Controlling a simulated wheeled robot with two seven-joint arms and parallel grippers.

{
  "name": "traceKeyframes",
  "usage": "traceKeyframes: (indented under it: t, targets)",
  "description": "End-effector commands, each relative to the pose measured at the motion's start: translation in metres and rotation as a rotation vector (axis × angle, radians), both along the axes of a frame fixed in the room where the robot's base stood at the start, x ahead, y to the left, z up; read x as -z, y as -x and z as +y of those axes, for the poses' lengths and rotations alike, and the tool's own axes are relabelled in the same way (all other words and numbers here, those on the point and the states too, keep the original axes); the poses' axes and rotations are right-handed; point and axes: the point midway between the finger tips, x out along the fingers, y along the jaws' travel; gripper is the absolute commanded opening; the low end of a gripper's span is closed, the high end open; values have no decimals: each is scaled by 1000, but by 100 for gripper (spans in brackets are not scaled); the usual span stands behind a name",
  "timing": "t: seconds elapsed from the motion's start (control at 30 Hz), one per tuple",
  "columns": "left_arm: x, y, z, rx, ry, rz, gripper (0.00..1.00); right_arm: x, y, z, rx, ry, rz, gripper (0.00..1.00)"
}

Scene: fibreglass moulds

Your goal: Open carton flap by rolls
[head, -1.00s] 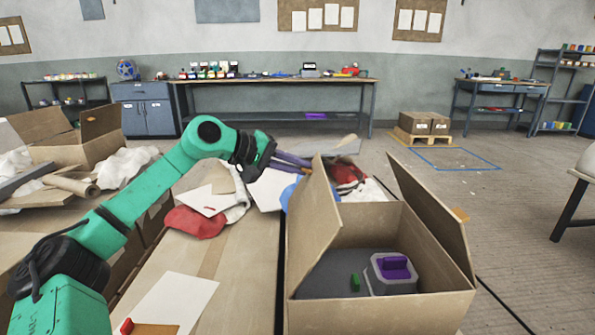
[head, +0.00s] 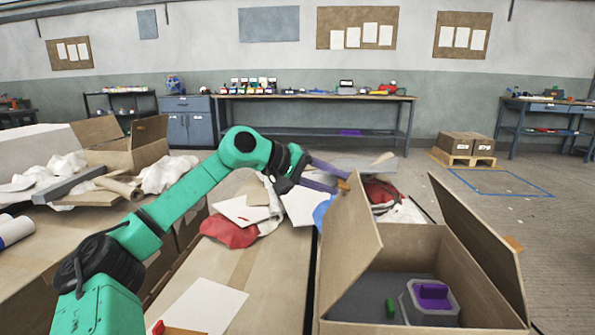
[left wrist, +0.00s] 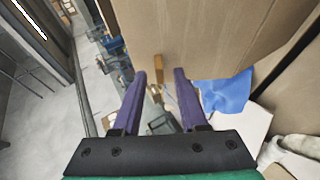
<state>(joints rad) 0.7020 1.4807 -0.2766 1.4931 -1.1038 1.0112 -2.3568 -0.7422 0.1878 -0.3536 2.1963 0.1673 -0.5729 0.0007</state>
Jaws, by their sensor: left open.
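A large open carton (head: 425,265) stands at the front right in the head view, its left flap (head: 349,240) and right flap (head: 478,238) raised and leaning. A green piece and a grey-and-purple part lie inside. A second carton (head: 118,158) with raised flaps stands at the back left near a brown roll (head: 118,188). My left gripper (head: 344,180) is open, its purple fingers just beyond the front carton's left flap. In the left wrist view, a broad cardboard panel (left wrist: 205,35) lies ahead of my left gripper (left wrist: 160,75). A small orange-brown strip (left wrist: 158,68) shows between the fingertips; contact cannot be told. My right gripper is out of view.
A red cloth (head: 228,231), papers and crumpled sheets lie on the bench left of the front carton. A white sheet (head: 205,305) lies at the front. Open floor is at the right.

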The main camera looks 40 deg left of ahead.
Motion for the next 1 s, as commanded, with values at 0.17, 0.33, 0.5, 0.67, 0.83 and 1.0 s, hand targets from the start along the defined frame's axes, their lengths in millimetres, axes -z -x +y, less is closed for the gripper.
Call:
traceKeyframes:
  t: [0.17, 0.33, 0.5, 0.67, 0.83, 1.0]
  targets:
    - [-3, 16, 8, -1, -5, 0, 42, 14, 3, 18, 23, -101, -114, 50]
    - [-23, 56, 30, -4, -4, -4, 42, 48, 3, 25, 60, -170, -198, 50]
    - [-48, 92, 47, -1, -1, -4, 42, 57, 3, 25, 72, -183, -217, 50]
    - [-57, 107, 55, 0, -1, 0, 42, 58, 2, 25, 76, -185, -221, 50]
    - [-58, 108, 55, 1, -1, 1, 42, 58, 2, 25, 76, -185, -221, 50]
    - [-58, 108, 55, 1, -1, 1, 42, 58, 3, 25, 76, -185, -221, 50]
